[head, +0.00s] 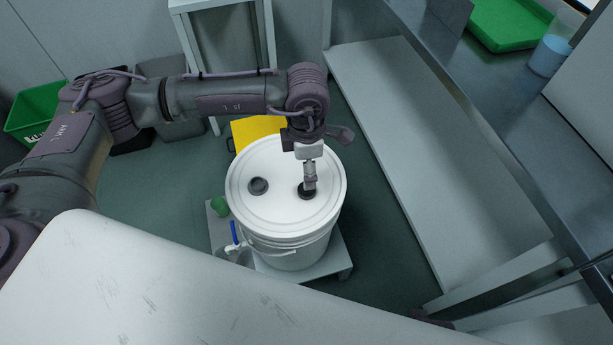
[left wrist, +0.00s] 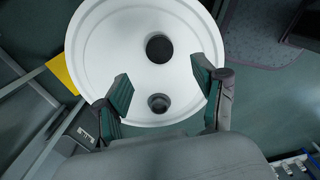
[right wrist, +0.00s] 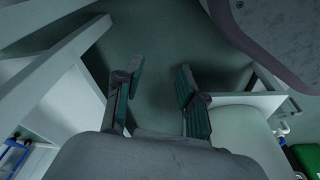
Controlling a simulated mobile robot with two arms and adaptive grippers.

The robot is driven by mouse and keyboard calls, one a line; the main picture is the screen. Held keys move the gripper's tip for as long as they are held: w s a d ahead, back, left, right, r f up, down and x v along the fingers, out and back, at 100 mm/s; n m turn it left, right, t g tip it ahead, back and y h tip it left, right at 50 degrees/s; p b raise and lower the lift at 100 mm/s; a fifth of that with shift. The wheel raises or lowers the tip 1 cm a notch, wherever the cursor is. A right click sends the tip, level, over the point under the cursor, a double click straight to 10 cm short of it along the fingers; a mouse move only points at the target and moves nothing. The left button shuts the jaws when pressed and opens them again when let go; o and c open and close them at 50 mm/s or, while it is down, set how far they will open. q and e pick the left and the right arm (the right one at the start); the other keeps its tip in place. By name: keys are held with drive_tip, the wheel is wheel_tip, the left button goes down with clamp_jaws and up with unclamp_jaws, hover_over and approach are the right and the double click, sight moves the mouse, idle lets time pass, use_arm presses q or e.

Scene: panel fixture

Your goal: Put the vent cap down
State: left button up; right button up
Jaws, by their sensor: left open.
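A white round lid (head: 275,160) tops a white bucket (head: 290,250); the lid also fills much of the left wrist view (left wrist: 105,60). My left gripper (head: 309,182) points down over the lid's right part, just above a small dark round piece (head: 306,194), which looks like the vent cap. In the left wrist view, my left gripper (left wrist: 165,88) is open, its fingers apart on either side of a small dark grey round piece (left wrist: 159,103). Whether the fingers touch it is unclear. My right gripper (right wrist: 158,85) is open and empty, away from the bucket.
A second round fitting or opening (head: 258,186) lies on the lid's left part; it looks black in the left wrist view (left wrist: 159,48). A grey bench (head: 400,130) runs along the right.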

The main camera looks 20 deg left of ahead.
use_arm(q)
wheel_tip(320, 180, up, 4)
drive_tip(key=shift+f, duration=0.1)
use_arm(e)
drive_tip(key=shift+s+f, duration=0.25)
drive_tip(key=shift+f, duration=0.25)
